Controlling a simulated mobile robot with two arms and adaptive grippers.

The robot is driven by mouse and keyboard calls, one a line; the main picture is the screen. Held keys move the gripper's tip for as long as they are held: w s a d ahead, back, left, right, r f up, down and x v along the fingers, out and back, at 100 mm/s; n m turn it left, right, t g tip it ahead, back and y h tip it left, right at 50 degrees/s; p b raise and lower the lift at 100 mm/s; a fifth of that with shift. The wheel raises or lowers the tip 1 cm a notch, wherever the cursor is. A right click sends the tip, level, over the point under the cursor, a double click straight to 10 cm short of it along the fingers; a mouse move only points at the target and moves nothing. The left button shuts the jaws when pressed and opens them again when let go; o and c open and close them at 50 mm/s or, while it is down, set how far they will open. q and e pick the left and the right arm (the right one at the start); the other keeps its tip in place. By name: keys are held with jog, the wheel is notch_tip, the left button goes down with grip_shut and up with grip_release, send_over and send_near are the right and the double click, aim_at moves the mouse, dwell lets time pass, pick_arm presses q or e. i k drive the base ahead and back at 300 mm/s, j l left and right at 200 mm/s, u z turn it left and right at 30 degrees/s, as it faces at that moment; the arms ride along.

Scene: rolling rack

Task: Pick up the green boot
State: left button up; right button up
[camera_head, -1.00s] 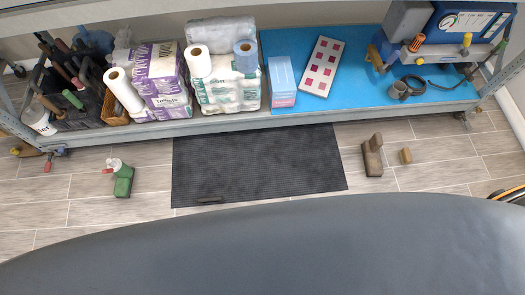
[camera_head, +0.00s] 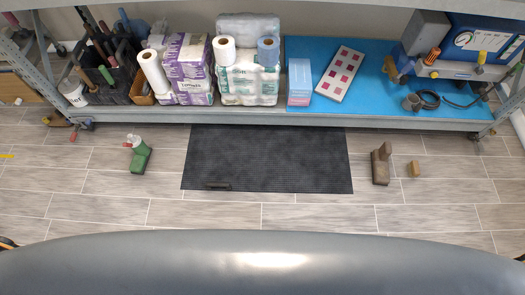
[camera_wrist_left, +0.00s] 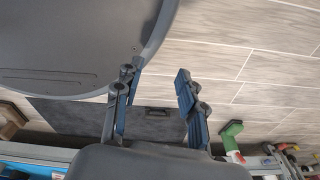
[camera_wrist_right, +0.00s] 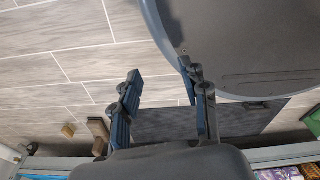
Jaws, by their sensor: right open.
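My right gripper (camera_wrist_right: 161,74) is also open and empty. Neither gripper is in the head view.
A black mat (camera_head: 265,160) lies on the floor, with a brown boot-like object (camera_head: 381,167) and a small block (camera_head: 414,169) to its right. The rack's low shelf (camera_head: 340,122) holds paper rolls, packs, boxes and a blue machine (camera_head: 460,66). The floor around the boot is mostly clear.

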aim_at(138, 165)
jog(key=u, duration=1.45)
jog(key=i+j, duration=0.2)
jog(key=i, duration=0.3)
jog(key=i+j+z, duration=0.15)
jog(key=i, duration=0.35)
